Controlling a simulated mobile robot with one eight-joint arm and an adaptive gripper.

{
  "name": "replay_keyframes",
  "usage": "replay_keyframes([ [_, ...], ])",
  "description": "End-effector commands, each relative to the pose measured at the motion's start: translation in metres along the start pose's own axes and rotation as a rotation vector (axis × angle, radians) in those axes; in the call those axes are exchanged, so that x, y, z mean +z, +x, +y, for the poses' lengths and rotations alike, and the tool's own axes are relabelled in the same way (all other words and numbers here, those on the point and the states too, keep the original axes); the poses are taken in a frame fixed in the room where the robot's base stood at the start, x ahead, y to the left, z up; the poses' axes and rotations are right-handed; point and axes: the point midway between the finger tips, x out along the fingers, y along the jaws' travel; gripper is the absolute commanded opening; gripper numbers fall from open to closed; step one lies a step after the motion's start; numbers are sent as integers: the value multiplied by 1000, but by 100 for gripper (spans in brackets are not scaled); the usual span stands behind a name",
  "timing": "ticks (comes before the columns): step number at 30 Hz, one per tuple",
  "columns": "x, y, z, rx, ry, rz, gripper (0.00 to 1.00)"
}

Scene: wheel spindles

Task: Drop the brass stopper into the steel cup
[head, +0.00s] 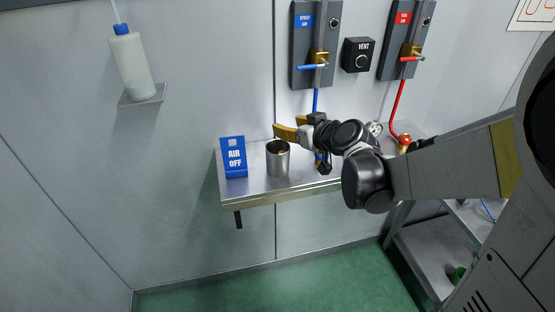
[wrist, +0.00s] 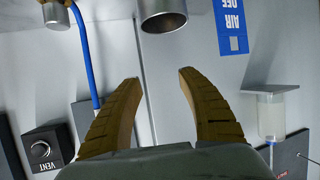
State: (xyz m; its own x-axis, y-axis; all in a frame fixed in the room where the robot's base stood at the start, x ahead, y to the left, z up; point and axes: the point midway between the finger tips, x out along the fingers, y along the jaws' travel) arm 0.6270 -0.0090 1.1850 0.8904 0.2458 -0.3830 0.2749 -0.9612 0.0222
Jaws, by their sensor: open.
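The steel cup (head: 278,160) stands upright on the wall shelf, right of the blue sign. Its end also shows at the top of the wrist view (wrist: 163,18). A small brass-coloured patch (head: 282,151) shows inside the cup's mouth; it may be the brass stopper, but it is too small to be sure. My gripper (head: 286,125) is above and just behind the cup, apart from it. In the wrist view my gripper (wrist: 160,75) has its two tan fingers spread wide with nothing between them.
A blue AIR OFF sign (head: 233,157) stands left of the cup. A blue hose (head: 315,100) and a red hose (head: 397,105) run down to fittings right of the cup. The shelf's front edge (head: 275,194) is clear. A bottle (head: 131,62) sits on a wall bracket.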

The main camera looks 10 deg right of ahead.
Motion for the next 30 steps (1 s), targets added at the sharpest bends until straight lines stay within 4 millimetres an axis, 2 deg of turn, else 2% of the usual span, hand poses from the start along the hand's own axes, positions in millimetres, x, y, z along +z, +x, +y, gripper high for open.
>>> replay_keyframes([
  [1,1,-12,1,3,2,0,47],
  [6,0,-48,0,2,2,0,47],
  [12,0,-77,0,1,2,0,47],
  [17,0,-86,0,0,0,0,47],
  [25,1,-88,-2,-2,1,-4,47],
  [28,13,-92,-16,-17,15,-45,47],
  [30,31,-99,-35,-31,35,-112,47],
])
